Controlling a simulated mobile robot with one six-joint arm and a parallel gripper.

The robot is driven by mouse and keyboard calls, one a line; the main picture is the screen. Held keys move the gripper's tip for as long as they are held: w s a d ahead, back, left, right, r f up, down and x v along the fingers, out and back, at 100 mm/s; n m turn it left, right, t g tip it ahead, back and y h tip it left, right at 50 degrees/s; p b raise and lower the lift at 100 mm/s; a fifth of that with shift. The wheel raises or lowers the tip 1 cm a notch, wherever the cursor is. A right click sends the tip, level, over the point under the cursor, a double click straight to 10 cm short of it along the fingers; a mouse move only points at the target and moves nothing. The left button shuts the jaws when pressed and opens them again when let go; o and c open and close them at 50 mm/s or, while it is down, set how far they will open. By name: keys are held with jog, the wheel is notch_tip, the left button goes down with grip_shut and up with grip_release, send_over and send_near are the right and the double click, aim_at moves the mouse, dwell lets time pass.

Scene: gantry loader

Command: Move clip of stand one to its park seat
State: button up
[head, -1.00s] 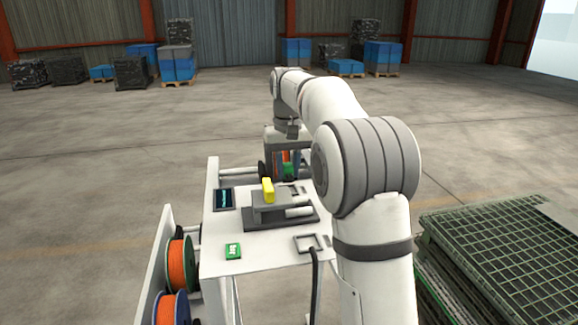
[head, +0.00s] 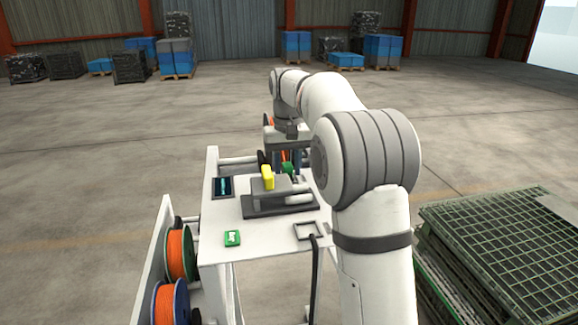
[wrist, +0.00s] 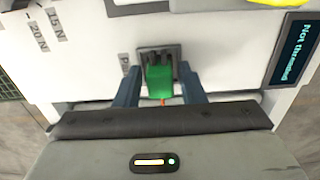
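The green clip (wrist: 160,84) sits at a dark grey seat (wrist: 158,54) on the white table top, beside a partly hidden label starting with "P". An orange strand shows at the clip's near end. My gripper (wrist: 157,78) has its two blue fingers on either side of the clip, with narrow gaps showing. In the head view, my gripper (head: 289,157) is at the far edge of the table, and the green clip (head: 288,168) shows just in front of its fingers. I cannot tell how deep the clip sits in the seat.
The white table (head: 265,245) carries a grey block with a yellow piece (head: 267,177), a screen (head: 223,187) reading "Not threaded" in the wrist view, and a green tag (head: 232,238). Orange spools (head: 180,255) stand at left. Green mesh crates (head: 500,240) stand at right.

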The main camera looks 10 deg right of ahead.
jog(key=o, duration=0.3)
notch_tip(320, 180, up, 8)
jog(key=shift+f, duration=0.1)
dwell(0.4)
jog(key=shift+s+f, duration=0.1)
